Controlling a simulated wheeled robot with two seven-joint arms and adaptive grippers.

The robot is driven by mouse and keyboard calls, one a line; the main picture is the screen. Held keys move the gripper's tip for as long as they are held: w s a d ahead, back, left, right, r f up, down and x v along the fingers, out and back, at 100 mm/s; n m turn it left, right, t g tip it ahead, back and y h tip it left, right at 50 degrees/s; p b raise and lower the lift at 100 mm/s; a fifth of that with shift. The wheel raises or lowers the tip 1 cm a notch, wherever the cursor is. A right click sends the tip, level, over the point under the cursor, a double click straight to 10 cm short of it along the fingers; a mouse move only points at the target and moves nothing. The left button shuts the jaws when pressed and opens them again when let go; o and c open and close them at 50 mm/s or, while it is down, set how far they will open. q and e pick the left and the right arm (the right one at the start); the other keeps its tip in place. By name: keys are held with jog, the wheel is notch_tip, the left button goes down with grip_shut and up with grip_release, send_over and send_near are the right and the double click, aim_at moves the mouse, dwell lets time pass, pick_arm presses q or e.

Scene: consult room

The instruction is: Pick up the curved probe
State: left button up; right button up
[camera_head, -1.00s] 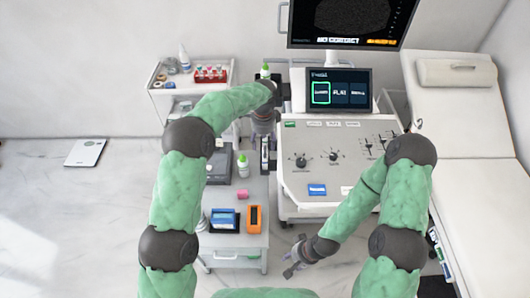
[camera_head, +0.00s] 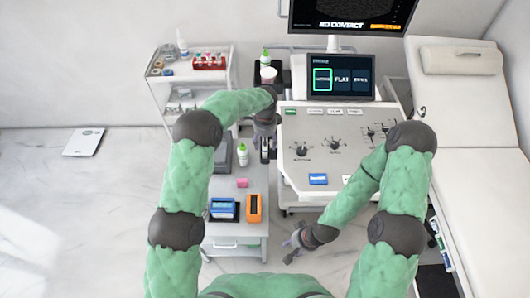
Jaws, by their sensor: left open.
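The ultrasound console (camera_head: 335,165) stands in the middle, with a lit touch screen (camera_head: 340,80) above its knobs. No curved probe is clearly recognisable. My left gripper (camera_head: 264,155) is open and points down beside the console's left edge, over the right side of the small cart; its wrist hides what lies behind it. My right gripper (camera_head: 290,252) is low, in front of the console over the floor, apart from everything, its fingers seemingly spread.
The small cart (camera_head: 240,228) holds a green-capped bottle (camera_head: 243,155), a pink block (camera_head: 242,182), a blue box (camera_head: 223,208) and an orange item (camera_head: 254,207). A shelf trolley (camera_head: 158,96) stands behind left. The couch (camera_head: 480,175) is at right. Left floor is mostly open.

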pick_arm(q)
jog(key=shift+f, duration=0.9)
jog(key=c, duration=1.2)
jog(key=shift+r, duration=0.1)
